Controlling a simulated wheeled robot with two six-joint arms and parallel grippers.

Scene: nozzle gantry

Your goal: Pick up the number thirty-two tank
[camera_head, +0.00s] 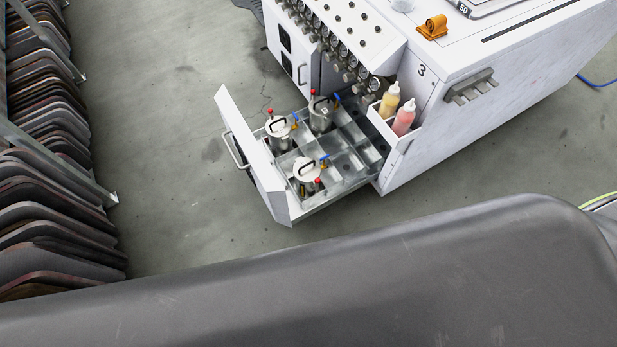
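Three metal tanks with pale lids, black handles and red and blue fittings stand in an open drawer (262,170) of the white cabinet. One tank (279,128) is at the left, one tank (306,171) is nearest the front, and one tank (321,118) is at the back. Their numbers are too small to read, so I cannot tell which is number thirty-two. Neither of my grippers is in view.
The drawer's other compartments look empty. A side bin (397,140) holds a yellow bottle (389,102) and a pink bottle (404,119). A large dark grey surface (330,285) fills the foreground. Racked dark panels (50,215) stand at left; the floor (170,130) between is clear.

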